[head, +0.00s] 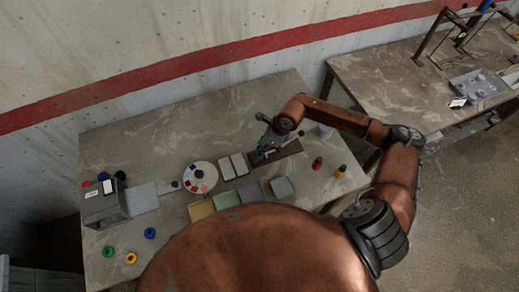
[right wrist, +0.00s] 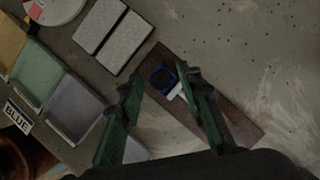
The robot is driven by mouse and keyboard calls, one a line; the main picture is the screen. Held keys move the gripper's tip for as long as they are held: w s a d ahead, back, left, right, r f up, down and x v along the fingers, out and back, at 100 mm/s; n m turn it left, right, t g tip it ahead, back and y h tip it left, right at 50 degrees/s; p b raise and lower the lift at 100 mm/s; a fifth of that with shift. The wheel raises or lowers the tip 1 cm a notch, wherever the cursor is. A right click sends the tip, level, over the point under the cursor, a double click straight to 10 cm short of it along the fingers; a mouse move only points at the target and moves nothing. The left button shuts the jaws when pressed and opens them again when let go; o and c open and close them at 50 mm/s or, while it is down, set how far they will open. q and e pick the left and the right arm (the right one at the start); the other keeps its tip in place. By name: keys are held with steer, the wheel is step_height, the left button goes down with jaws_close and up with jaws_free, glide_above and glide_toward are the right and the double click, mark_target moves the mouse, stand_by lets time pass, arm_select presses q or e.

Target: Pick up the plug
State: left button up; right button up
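A small blue-rimmed piece with a dark centre (right wrist: 161,79) and a white part beside it, which looks like the plug, is on the dark brown rail board (right wrist: 235,123). In the head view a bit of blue (head: 262,155) shows under the gripper, on the board (head: 288,149). My right gripper (right wrist: 160,84) is open, with its two dark green fingers spread on either side of the blue piece. The right finger is close to the white part; I cannot tell whether they touch. The right gripper also shows in the head view (head: 265,146). My left gripper is out of view.
Two pale grey pads (head: 233,166) and a round white dish (head: 200,177) lie left of the board. Coloured trays (head: 227,200) sit in front. Red (head: 317,163) and yellow-black (head: 341,171) pieces stand to the right. A grey box (head: 103,205) is at far left.

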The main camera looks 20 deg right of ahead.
steer(key=c, duration=0.7)
steer(key=shift+o, duration=0.2)
steer(key=shift+r, duration=0.1)
